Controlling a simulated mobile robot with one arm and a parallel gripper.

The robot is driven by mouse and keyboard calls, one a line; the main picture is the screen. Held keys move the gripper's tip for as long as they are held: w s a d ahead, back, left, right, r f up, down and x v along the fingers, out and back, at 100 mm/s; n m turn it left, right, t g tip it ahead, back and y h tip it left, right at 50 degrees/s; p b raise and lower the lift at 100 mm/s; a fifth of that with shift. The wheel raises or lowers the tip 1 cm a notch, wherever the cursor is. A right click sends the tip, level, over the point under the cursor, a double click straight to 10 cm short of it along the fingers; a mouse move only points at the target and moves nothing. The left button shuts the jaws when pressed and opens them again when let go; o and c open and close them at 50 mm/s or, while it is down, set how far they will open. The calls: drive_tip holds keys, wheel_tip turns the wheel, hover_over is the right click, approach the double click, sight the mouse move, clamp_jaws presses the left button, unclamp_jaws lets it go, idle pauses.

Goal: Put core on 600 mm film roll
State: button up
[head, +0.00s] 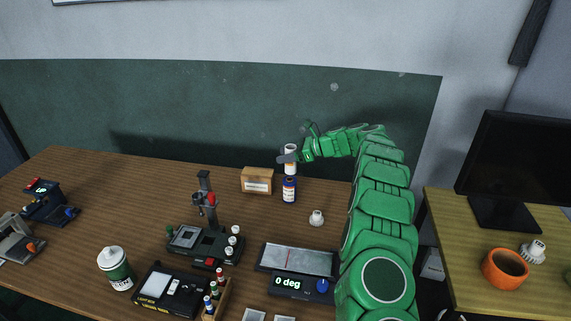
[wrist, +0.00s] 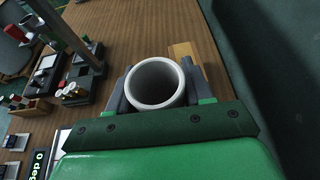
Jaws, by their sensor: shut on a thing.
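My gripper (head: 289,157) is shut on a white hollow tube, which looks like the core (head: 291,169). In the wrist view the tube (wrist: 157,83) sits between the two grey fingers (wrist: 155,92), its round open end facing the camera. In the head view the tube is upright. Just below it on the wooden table stands a small blue-and-white cylinder with an orange-brown top (head: 289,191), possibly the film roll; its label is too small to read. The tube appears above it and apart from it. The wrist view hides this cylinder.
A tan box (head: 257,180) stands close left of the cylinder. A small white knobbed piece (head: 316,218) lies to its front right. A device reading "0 deg" (head: 297,270) and a black stand with a column (head: 205,240) are nearer. The green wall panel (head: 200,110) rises behind the table.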

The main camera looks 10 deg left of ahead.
drive_tip(key=shift+w+a+f, duration=0.1)
drive_tip(key=shift+w+f, duration=0.1)
drive_tip(key=shift+f, duration=0.15)
drive_tip(key=shift+w+f, duration=0.2)
drive_tip(key=shift+f, duration=1.65)
drive_tip(key=o, duration=1.1)
drive_tip(key=shift+c, duration=0.2)
drive_tip(key=shift+a, duration=0.1)
drive_tip(key=shift+r, duration=0.1)
drive_tip(key=v, duration=1.2)
